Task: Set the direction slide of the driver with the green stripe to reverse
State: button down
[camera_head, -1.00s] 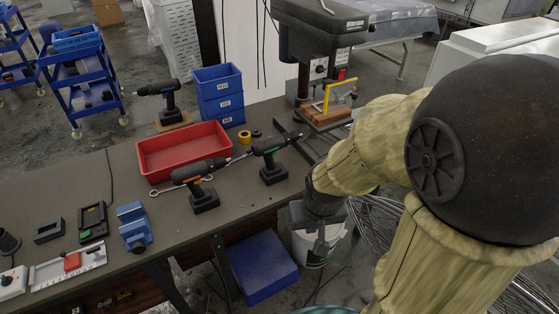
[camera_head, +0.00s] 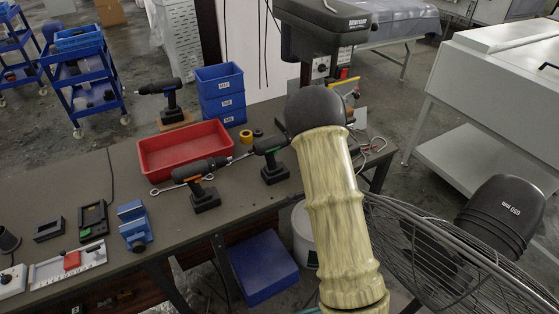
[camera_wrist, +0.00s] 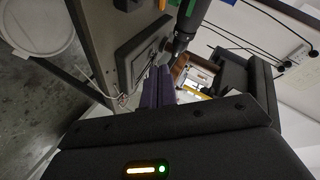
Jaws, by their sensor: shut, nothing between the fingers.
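The driver with the green stripe (camera_head: 270,149) stands upright on its battery near the bench's right end in the head view, its nose towards the left. Its direction slide is too small to make out. My arm stands just right of it and hides my gripper in that view. In the wrist view my gripper (camera_wrist: 160,86) shows as two dark purple fingers close together, shut and empty. A dark, round-bodied tool (camera_wrist: 190,20) with a bit of green near it lies beyond the fingertips; I cannot tell surely which tool it is.
An orange-striped driver (camera_head: 202,187) and a red tray (camera_head: 185,167) are to the left. Another driver (camera_head: 169,98) stands behind on a wooden block. Blue bins (camera_head: 220,103) and a drill press (camera_head: 318,30) are at the back. A wire fan guard (camera_head: 440,250) is at right.

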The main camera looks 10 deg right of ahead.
aim_at(275, 154)
notch_tip(275, 154, down, 6)
jog(key=a+m+t+y, duration=0.2)
jog(key=t+y, duration=0.1)
jog(key=y, duration=0.2)
jog(key=shift+a+r+t+y, duration=0.15)
jog(key=shift+a+t+y, duration=0.1)
jog(key=shift+t+y, duration=0.15)
jog(key=shift+w, duration=0.1)
jog(key=p+x, duration=0.3)
jog(key=x, duration=1)
jog(key=shift+w+a, duration=0.2)
jog(key=shift+w, duration=0.15)
